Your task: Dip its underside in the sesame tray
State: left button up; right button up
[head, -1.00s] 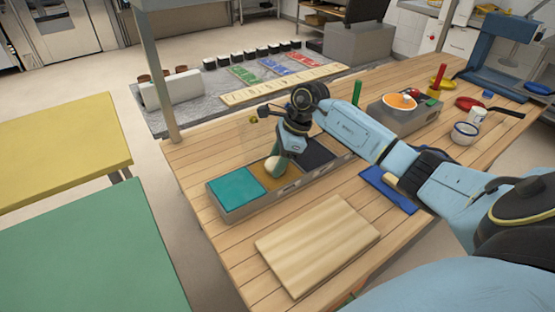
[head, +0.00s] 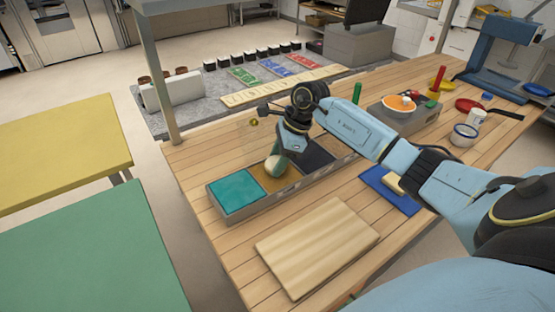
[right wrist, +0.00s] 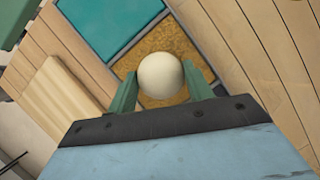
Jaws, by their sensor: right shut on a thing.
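A round, cream-coloured dough ball (head: 275,165) is held in my right gripper (head: 279,153). In the right wrist view, the ball (right wrist: 161,75) sits between the two green fingers of the gripper (right wrist: 161,88). The sesame tray (head: 262,183) is the golden-brown middle compartment of a grey three-part holder. It also shows in the right wrist view (right wrist: 152,45), behind and around the ball. The ball is low over this compartment. Its underside is hidden, so I cannot tell whether it touches the sesame. My left gripper is out of view.
A teal compartment (head: 236,192) and a dark compartment (head: 318,152) flank the sesame. A bare wooden board (head: 318,246) lies in front.

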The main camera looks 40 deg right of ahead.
jog(key=shift+r+p, duration=1.95)
jog(key=shift+r, duration=1.55)
